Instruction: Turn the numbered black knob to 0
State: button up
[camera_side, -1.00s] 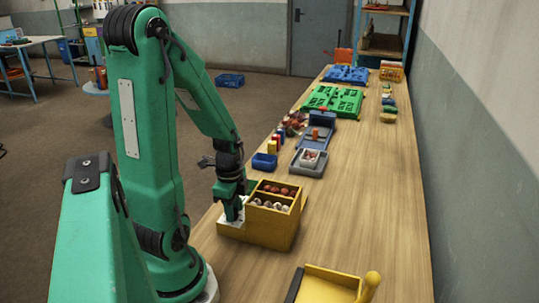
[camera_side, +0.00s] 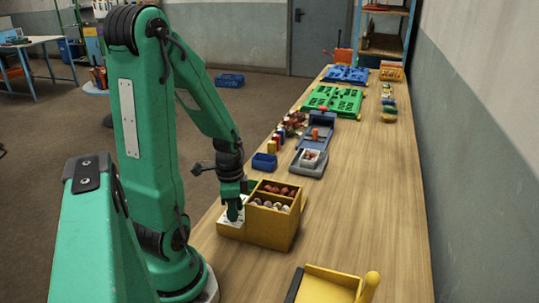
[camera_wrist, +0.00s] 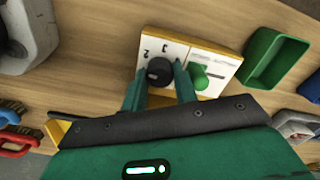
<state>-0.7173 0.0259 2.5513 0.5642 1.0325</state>
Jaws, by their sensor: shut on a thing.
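The black knob (camera_wrist: 158,71) sits on a white panel with a yellow edge (camera_wrist: 182,50). Printed digits, among them what look like a 2 and a 3, show on the panel beyond the knob. Which digit the knob points at cannot be told. My gripper (camera_wrist: 161,77) has its two green fingers on either side of the black knob and is shut on it. In the side view my gripper (camera_side: 233,213) reaches down to the white panel (camera_side: 229,222) at the left of the yellow box; the knob is hidden there.
A green knob (camera_wrist: 198,78) stands close to the right finger. The yellow divided box (camera_side: 271,228) holds small round items. A green bin (camera_wrist: 274,60) lies to the right in the wrist view. A yellow tray (camera_side: 328,286) stands at the front. The table's right side is mostly clear.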

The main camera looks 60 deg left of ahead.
jog(key=n, duration=0.5)
jog(key=shift+n, duration=0.3)
jog(key=n, duration=0.9)
jog(key=shift+a, duration=0.1)
jog(key=n, duration=0.4)
jog(key=shift+n, duration=0.4)
jog(key=o, duration=0.7)
jog(key=shift+r, duration=0.15)
